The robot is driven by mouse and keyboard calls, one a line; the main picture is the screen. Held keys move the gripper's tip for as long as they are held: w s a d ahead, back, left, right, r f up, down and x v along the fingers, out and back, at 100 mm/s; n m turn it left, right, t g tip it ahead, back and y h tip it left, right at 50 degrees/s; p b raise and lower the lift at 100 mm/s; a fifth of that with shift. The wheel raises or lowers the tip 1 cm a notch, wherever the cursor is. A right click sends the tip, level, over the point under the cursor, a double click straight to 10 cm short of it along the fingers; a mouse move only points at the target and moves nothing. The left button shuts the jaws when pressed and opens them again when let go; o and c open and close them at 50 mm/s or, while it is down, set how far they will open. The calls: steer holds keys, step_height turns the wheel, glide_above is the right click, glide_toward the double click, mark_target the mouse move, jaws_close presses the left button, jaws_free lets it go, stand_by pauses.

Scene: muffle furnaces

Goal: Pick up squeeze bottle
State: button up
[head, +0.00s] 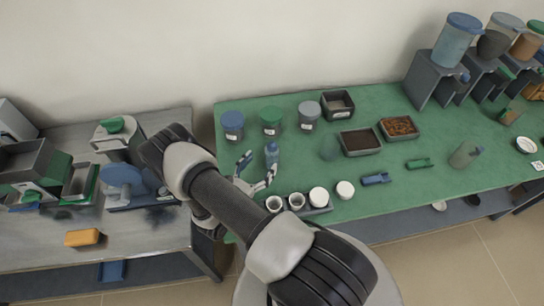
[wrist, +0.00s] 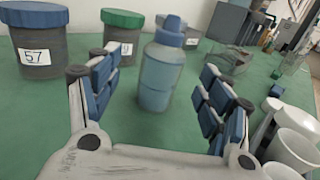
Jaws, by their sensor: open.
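The squeeze bottle (wrist: 160,72) is blue and translucent with a blue cap. It stands upright on the green table, ahead of my gripper and roughly between its fingers in the wrist view. In the head view the bottle (head: 272,155) stands just beyond the fingertips. My gripper (wrist: 155,88) is open and empty, with a blue-padded finger on each side of the bottle. In the head view my gripper (head: 258,172) is low over the left part of the green table. I cannot tell whether the fingertips reach level with the bottle.
Jars with blue (head: 232,125), green (head: 270,122) and grey (head: 309,116) lids stand behind the bottle. White cups (wrist: 292,148) stand close to the right finger. Trays of dark (head: 360,142) and brown (head: 399,127) material lie further right. Bare green table lies around the bottle.

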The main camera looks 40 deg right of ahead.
mark_target(268, 158)
steer(key=x, duration=0.5)
steer(key=b+x, duration=0.1)
steer(key=x, duration=0.1)
steer(key=shift+s+d+f, duration=0.15)
steer(key=shift+s+d, duration=0.05)
steer(key=shift+d, duration=0.05)
jaws_close()
stand_by(0.7)
